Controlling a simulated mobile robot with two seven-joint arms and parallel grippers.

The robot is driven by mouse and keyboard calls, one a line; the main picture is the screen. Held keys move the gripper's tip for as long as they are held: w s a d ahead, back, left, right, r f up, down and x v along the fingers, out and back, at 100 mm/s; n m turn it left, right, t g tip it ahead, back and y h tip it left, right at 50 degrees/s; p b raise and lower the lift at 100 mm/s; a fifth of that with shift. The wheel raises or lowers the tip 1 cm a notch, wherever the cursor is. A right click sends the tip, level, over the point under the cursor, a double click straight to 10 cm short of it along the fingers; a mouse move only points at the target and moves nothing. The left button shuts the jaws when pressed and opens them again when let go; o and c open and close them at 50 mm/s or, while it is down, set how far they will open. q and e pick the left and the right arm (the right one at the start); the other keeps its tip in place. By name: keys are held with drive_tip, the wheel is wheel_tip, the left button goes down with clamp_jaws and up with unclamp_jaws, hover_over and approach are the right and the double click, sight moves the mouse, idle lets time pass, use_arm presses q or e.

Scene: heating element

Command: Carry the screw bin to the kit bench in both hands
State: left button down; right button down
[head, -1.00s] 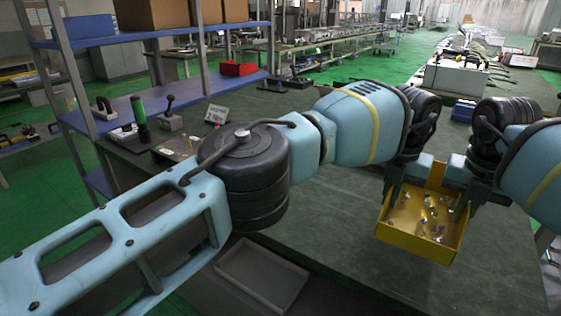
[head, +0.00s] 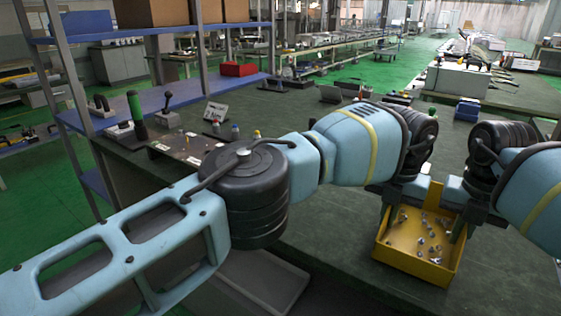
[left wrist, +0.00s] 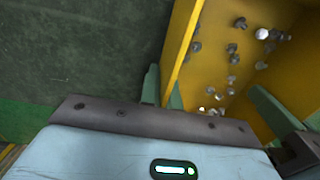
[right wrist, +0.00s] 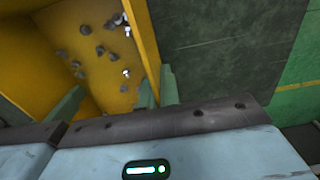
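The yellow screw bin (head: 413,263) is held between my two grippers above the dark green bench top, with several small screws (head: 428,235) loose inside. I cannot tell whether its underside touches the bench. My left gripper (head: 391,214) is shut on the bin's left wall; the left wrist view shows its fingertips on both sides of the yellow wall (left wrist: 183,40). My right gripper (head: 458,226) is shut on the right wall, which also shows between fingertips in the right wrist view (right wrist: 143,40). The bin looks roughly level. No bench is labelled as the kit bench.
The green bench top (head: 340,235) around the bin is mostly clear. A grey tray (head: 262,280) lies low in front, partly under my left arm. A white sign (head: 215,111) and small bottles stand at left, near a blue shelf (head: 190,88). A grey box (head: 457,80) sits farther back.

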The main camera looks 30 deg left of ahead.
use_arm(q)
drive_tip(key=shift+a+f, duration=0.1)
drive_tip(key=shift+f, duration=0.4)
use_arm(e)
drive_tip(key=shift+f, duration=0.45)
use_arm(q)
drive_tip(key=c, duration=1.6)
unclamp_jaws()
drive_tip(key=shift+r, duration=0.1)
drive_tip(key=shift+c, duration=0.2)
use_arm(e)
drive_tip(key=c, duration=1.6)
unclamp_jaws()
drive_tip(key=shift+c, duration=0.2)
use_arm(q)
wheel_tip(320, 180, up, 8)
drive_tip(key=shift+s+f, duration=0.1)
drive_tip(key=shift+f, duration=0.15)
use_arm(e)
drive_tip(key=shift+s+r, duration=0.1)
drive_tip(key=shift+r, duration=3.7)
use_arm(q)
drive_tip(key=shift+f, duration=0.1)
use_arm(e)
drive_tip(key=shift+s+f, duration=0.1)
